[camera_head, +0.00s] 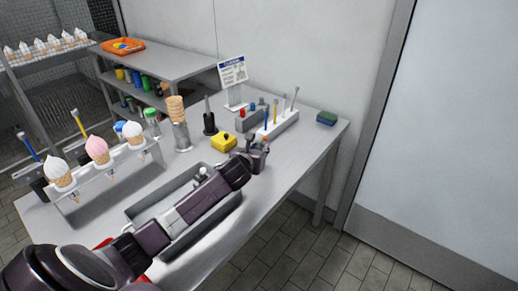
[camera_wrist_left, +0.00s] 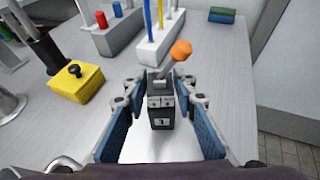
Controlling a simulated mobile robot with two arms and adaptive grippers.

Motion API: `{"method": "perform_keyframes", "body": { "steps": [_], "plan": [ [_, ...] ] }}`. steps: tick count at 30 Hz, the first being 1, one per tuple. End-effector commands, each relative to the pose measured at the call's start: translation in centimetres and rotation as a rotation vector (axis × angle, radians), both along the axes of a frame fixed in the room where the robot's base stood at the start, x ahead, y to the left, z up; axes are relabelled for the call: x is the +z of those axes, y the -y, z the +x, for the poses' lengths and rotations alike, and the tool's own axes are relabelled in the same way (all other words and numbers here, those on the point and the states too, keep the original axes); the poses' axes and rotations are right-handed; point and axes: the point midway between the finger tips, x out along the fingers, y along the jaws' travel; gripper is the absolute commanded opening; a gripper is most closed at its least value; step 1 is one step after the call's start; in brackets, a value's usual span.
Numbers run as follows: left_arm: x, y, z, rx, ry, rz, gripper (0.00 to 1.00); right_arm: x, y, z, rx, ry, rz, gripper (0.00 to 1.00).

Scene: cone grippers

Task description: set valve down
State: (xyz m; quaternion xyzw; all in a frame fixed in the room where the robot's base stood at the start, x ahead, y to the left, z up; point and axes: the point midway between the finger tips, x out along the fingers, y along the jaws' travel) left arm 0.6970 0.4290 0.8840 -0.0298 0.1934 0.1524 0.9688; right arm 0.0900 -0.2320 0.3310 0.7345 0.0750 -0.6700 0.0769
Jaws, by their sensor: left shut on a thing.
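The valve (camera_wrist_left: 160,105) is a small dark grey block with a metal top, a lever and an orange knob. In the left wrist view it is upright between the blue pads of my left gripper (camera_wrist_left: 160,118), which is shut on it. In the head view my left gripper (camera_head: 258,152) is over the right part of the table, and the valve is mostly hidden there by the gripper. I cannot tell whether the valve's base touches the table (camera_head: 300,148). My right gripper is not in view.
A yellow box with a black button (camera_head: 224,142) stands left of the gripper. A green-and-blue sponge (camera_head: 327,118) lies near the far corner. A grey tray (camera_head: 226,214) lies under my arm. Ice cream cones (camera_head: 97,150) stand in a rack left.

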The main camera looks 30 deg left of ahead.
Motion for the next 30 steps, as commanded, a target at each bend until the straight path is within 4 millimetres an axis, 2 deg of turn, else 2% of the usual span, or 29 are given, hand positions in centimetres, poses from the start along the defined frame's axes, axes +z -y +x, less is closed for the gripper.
{"method": "perform_keyframes", "body": {
  "steps": [2, 3, 8, 20, 30],
  "plan": [
    [0.0, 0.0, 0.0, 0.0, 0.001, 0.0, 0.0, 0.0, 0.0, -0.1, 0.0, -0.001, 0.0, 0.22],
    [-0.1, 0.0, 0.0, 0.0, 0.0, 0.0, 0.27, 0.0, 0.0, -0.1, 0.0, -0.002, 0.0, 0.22],
    [-0.1, 0.0, 0.0, 0.0, 0.0, -0.001, 0.43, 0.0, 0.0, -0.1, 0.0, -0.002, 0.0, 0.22],
    [0.2, 0.2, -0.5, -0.001, 0.0, 0.0, 0.43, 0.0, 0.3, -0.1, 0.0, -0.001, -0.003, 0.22],
    [2.1, 1.5, -4.7, -0.003, -0.001, 0.002, 0.43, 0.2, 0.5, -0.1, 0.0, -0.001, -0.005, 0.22]
  ]
}}
